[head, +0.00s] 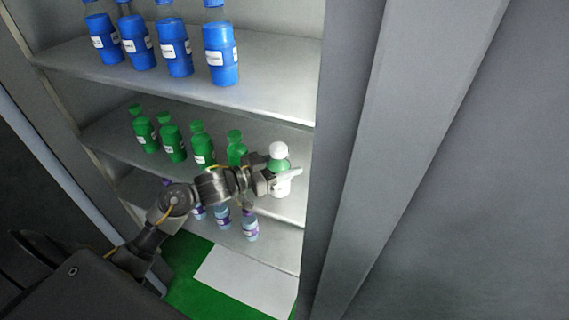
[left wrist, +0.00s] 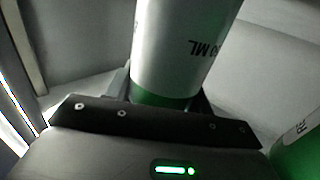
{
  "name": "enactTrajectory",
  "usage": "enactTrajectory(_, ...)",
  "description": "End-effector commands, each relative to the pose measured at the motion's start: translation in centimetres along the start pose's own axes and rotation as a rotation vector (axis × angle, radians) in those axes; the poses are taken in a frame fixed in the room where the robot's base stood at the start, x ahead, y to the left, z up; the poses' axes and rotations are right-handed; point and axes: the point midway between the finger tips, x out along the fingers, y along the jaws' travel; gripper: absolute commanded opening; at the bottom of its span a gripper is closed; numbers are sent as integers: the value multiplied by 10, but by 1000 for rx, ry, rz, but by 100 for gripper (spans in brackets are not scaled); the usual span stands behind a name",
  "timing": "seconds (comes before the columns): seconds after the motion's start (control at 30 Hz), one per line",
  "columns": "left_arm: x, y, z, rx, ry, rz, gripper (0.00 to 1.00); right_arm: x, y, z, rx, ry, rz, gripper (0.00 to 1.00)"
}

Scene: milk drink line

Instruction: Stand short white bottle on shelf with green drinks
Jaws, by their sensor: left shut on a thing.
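The short white bottle (head: 279,151), with a white cap and a green band, is upright at the right end of the middle shelf (head: 291,207). My left gripper (head: 279,178) is shut around it from the left. I cannot tell whether its base touches the shelf. In the left wrist view the white bottle (left wrist: 187,45) fills the space between the fingers, with a green band low on it. Several green drinks (head: 203,146) stand in a row to its left on the same shelf; my arm partly hides the nearest one (head: 236,147). My right gripper is out of view.
Several blue bottles (head: 221,55) stand on the shelf above. Several small purple-capped bottles (head: 250,228) stand on the shelf below, partly behind my arm. The cabinet's right side wall (head: 336,150) is close to the white bottle. A green bottle (left wrist: 300,143) shows at the wrist view's right edge.

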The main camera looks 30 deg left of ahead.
Motion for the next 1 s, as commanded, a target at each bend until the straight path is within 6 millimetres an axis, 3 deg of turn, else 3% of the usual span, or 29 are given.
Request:
enactTrajectory(0.1,0,0,2,0,1,0,22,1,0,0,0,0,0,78)
enactTrajectory(0.13,0,0,3,0,0,1,55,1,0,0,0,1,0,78)
enactTrajectory(0.3,0,0,2,0,0,0,75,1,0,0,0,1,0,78)
enactTrajectory(0.67,-4,0,1,0,-2,-1,75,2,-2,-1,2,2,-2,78)
enactTrajectory(1.0,-72,0,4,2,-5,-1,75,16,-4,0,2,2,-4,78)
